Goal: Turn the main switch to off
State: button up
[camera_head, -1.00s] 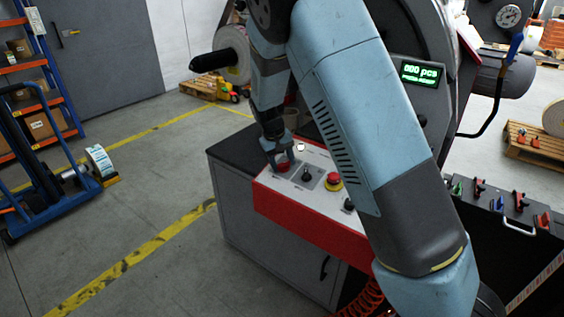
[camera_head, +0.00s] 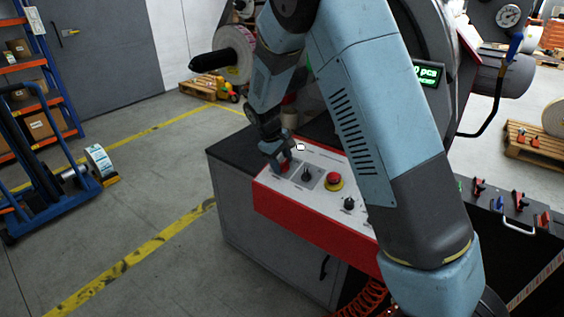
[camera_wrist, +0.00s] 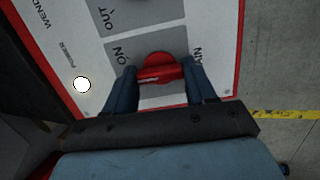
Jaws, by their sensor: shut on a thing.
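The main switch, a red round knob with a raised bar handle, sits on a grey patch at the left end of the white panel (camera_head: 325,161). In the wrist view the switch (camera_wrist: 158,57) lies between the two blue fingers of my gripper (camera_wrist: 160,73), which are shut on its bar. The bar lies nearly crosswise in that picture. The word ON shows to its left and a partly covered label to its right; I see no OFF mark. In the head view my gripper (camera_head: 277,160) comes down on the switch (camera_head: 286,167) and partly hides it.
Close by on the panel are a black knob (camera_head: 307,175), a red mushroom button on yellow (camera_head: 333,181), another black knob (camera_head: 349,204) and a white lamp (camera_head: 300,147). A paper roll (camera_head: 236,52) is behind my arm. Floor left of the cabinet is open.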

jog(key=n, duration=0.6)
jog(key=shift+t, duration=0.4)
jog(key=shift+n, duration=0.3)
jog(key=o, duration=1)
jog(key=shift+o, duration=0.2)
jog(key=v, duration=1.3)
jog(key=shift+a+r, duration=0.25)
jog(key=shift+a, duration=0.05)
jog(key=shift+s, duration=0.25)
